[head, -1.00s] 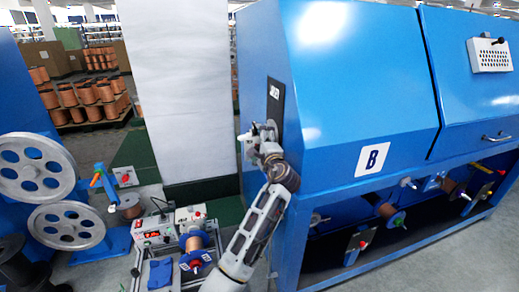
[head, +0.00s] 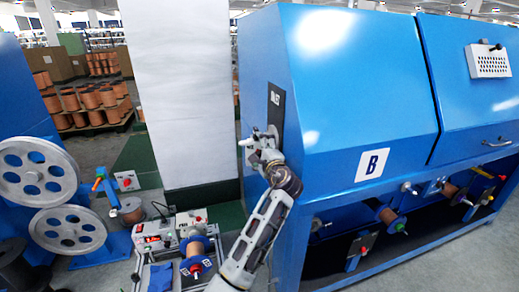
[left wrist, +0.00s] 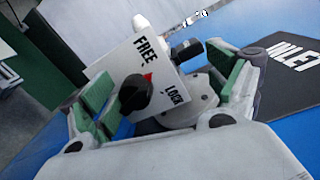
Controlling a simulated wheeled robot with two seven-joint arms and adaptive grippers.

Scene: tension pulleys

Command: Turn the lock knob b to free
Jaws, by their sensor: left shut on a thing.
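Lock knob b (left wrist: 135,93) is black and sits in front of a white plate (left wrist: 125,67) marked FREE and LOCK in the left wrist view. A red pointer mark shows beside the knob, between the two words. My left gripper (left wrist: 165,85), with green finger pads, is shut with the knob and plate between its fingers; the exact contact is hard to see. In the head view the left gripper (head: 262,146) is at the end face of the blue machine marked B (head: 370,110), and it hides the knob there.
A black INLET panel (left wrist: 285,65) lies beside the gripper. A white pillar (head: 180,90) stands left of the machine. Reel wheels (head: 40,175) and a small bench unit with a copper spool (head: 195,258) are at lower left. Copper spools on pallets are behind.

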